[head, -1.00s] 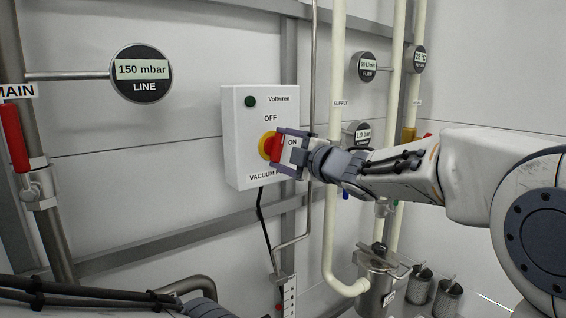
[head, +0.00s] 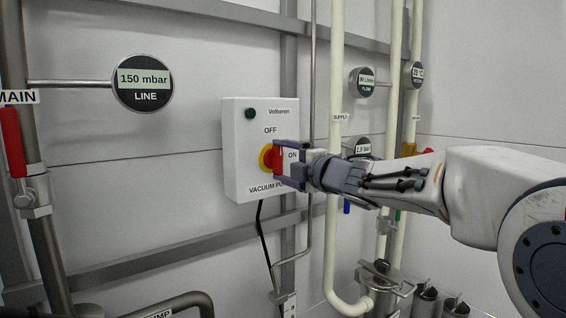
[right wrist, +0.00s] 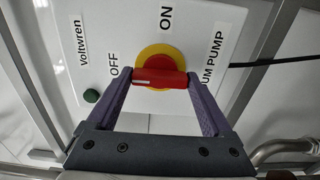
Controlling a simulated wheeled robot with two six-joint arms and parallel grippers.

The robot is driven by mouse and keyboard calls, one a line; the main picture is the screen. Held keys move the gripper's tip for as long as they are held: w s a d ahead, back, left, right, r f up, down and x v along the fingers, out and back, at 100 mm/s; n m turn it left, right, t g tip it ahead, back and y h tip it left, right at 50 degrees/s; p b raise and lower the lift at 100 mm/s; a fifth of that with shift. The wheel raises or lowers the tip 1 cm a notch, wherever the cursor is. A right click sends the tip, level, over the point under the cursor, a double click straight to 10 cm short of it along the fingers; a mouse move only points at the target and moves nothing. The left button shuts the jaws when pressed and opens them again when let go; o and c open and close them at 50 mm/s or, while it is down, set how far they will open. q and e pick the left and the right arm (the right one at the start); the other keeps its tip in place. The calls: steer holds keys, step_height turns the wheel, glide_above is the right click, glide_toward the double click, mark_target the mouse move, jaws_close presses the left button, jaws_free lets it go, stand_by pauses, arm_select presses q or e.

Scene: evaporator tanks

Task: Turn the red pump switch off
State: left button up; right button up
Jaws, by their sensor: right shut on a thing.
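The red pump switch (head: 277,158) is a red bar handle on a yellow round plate (head: 264,157), on the front of a white box (head: 240,150) labelled VACUUM PUMP. OFF is printed above the switch and ON to its right. My right gripper (head: 281,160) is shut on the red handle, one finger at each end. In the right wrist view the handle (right wrist: 160,78) lies level between the fingertips, with its long axis running toward the OFF side. ON is off to the side of it. My left gripper is not in view.
A dark green round lamp (head: 250,114) sits on the box's upper left. A LINE gauge (head: 143,83) reads 150 mbar. A red-handled valve (head: 13,142) is at far left. Pale supply pipes (head: 336,215) and a FLOW gauge (head: 366,82) stand right of the box. A black cable (head: 262,225) hangs below.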

steer(key=o, duration=1.1)
steer(key=shift+o, duration=0.2)
steer(key=b+v, duration=0.1)
steer(key=v, duration=0.9)
steer(key=shift+s+d, duration=0.15)
